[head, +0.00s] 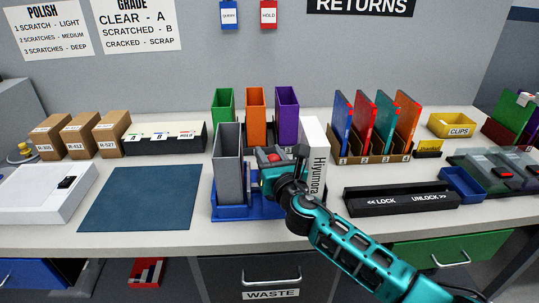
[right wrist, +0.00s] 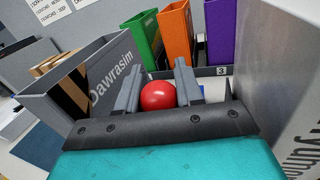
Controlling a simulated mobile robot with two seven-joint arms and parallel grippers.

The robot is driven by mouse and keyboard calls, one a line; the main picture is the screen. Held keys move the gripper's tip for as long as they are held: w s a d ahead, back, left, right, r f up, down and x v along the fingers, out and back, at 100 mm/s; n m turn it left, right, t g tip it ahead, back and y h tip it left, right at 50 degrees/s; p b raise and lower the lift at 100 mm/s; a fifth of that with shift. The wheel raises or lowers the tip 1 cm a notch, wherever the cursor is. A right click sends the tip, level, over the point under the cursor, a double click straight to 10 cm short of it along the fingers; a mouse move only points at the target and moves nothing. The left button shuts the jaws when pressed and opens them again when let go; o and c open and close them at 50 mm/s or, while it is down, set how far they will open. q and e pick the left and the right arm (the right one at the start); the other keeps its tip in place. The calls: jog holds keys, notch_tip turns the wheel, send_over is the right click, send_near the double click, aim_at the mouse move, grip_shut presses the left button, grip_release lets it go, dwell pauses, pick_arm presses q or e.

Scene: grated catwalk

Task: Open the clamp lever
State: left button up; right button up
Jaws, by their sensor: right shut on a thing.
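The clamp lever shows as a round red knob (head: 274,157), with its shaft and pivot hidden behind my gripper. My right gripper (head: 277,163) is shut on this knob, between an open grey bin (head: 229,160) and a white box (head: 313,150) lettered Hiyumora. In the right wrist view the red knob (right wrist: 158,96) sits between my two grey fingers. The grey bin (right wrist: 85,90), lettered Dawrasim, stands at the left there and the pale box (right wrist: 285,80) at the right. A blue base (head: 232,212) lies under the bin. My left gripper is not in view.
Green (head: 223,102), orange (head: 257,105) and purple (head: 287,104) bins stand close behind. A black bar (head: 402,198) marked LOCK and UNLOCK lies right of my gripper. A flat blue mat (head: 140,198) leaves open room at the left.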

jog(key=shift+d+f, duration=0.2)
jog(key=shift+f, duration=0.55)
jog(key=o, duration=0.9)
jog(key=shift+w, duration=0.1)
jog(key=shift+c, duration=0.2)
jog(key=shift+o, duration=0.7)
jog(key=shift+a+r, duration=0.1)
jog(key=shift+r, duration=0.15)
jog(key=v, duration=1.3)
jog(key=shift+r, duration=0.1)
